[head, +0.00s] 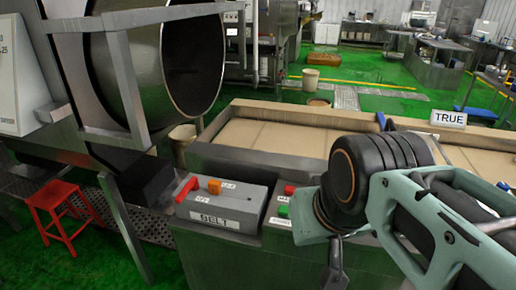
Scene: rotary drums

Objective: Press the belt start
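A grey control box (222,203) labelled BELT stands on the green-grey cabinet in front of the conveyor. It carries an orange button (214,186) and a red lever or handle (187,189) at its left end, with small labels too small to read. Just right of it, a second box has a red button (290,190) and a green button (284,210); its right side is hidden behind my arm. My gripper (335,266) shows only as a dark pointed part below my arm, right of the buttons and apart from them. Its fingers are not clear enough to judge.
The conveyor (270,138) with a tan belt runs behind the boxes. A sign reading TRUE (448,119) stands at its right. A large metal drum (150,65) fills the upper left. A red stool (65,215) stands on the green floor at left.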

